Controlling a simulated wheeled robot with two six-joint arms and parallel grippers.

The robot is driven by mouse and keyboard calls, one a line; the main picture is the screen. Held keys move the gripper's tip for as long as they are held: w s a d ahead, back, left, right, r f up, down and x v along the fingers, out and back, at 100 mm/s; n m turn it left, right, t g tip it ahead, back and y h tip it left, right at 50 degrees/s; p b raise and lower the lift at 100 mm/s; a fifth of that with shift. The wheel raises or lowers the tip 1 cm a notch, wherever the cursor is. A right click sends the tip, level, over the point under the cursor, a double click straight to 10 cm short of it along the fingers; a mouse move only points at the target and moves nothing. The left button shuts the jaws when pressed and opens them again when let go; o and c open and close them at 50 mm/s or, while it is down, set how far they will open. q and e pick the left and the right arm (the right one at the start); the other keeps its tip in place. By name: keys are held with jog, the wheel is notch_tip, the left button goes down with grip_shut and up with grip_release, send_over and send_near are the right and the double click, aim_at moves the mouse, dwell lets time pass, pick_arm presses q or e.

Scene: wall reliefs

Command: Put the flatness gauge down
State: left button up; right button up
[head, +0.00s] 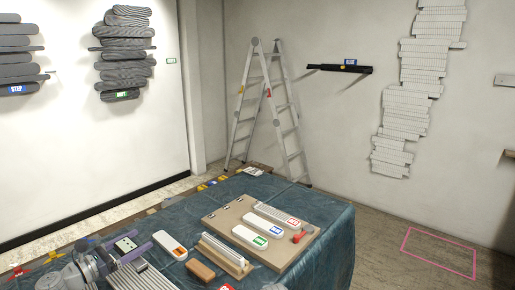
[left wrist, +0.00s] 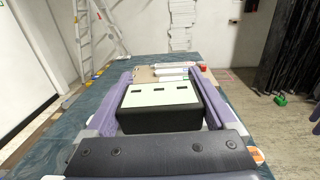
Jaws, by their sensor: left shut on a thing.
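The flatness gauge is a dark block with a pale top bearing small dark marks. It sits between the purple fingers of my left gripper (head: 128,248), low at the left in the head view. The left wrist view shows the gauge (left wrist: 160,112) large in the middle, with a finger of the left gripper (left wrist: 166,98) along each side. The gripper is shut on it. The gauge's underside is hidden, so I cannot tell whether it touches the cloth.
The table has a blue-green cloth (head: 335,225). A tan board (head: 220,217) carries several labelled tools. An orange-marked white tool (head: 170,246) and a brown block (head: 200,271) lie near the gripper. A stepladder (head: 250,100) stands behind. A pink rectangle (head: 438,237) marks the floor.

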pick_arm(q)
notch_tip(320, 180, up, 3)
jog(key=shift+r+p, duration=0.2)
jog(key=shift+p, duration=0.85)
pick_arm(e)
notch_tip(320, 180, up, 4)
jog(key=shift+f, duration=0.25)
pick_arm(q)
jog(key=shift+a, duration=0.1)
